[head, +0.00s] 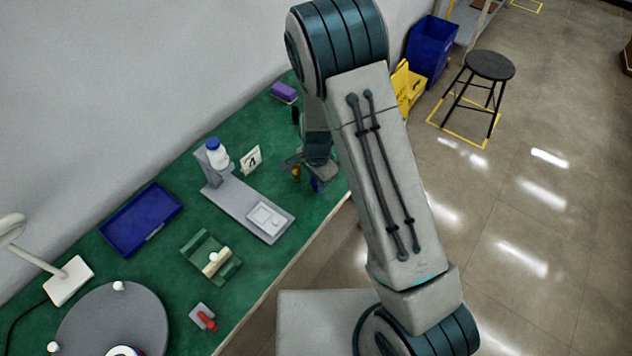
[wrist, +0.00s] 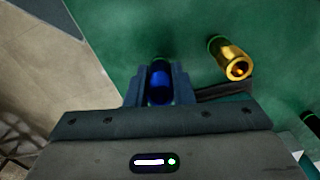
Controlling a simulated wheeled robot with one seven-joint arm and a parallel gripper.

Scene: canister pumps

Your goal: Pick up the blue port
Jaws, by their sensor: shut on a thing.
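The blue port (wrist: 160,85) is a small blue cylinder between the two fingers of my gripper (wrist: 159,84) in the wrist view. The fingers are shut on it from both sides. In the head view my gripper (head: 308,170) is over the right part of the green bench, partly hidden by my arm. A bit of the blue port shows below it in the head view (head: 317,184). I cannot tell whether the port touches the bench.
A grey stand (head: 247,203) with a white bottle (head: 216,154), a number card (head: 250,159), a blue tray (head: 141,220) and a purple block (head: 284,92) are on the green bench (head: 240,108). The bench edge is near my gripper.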

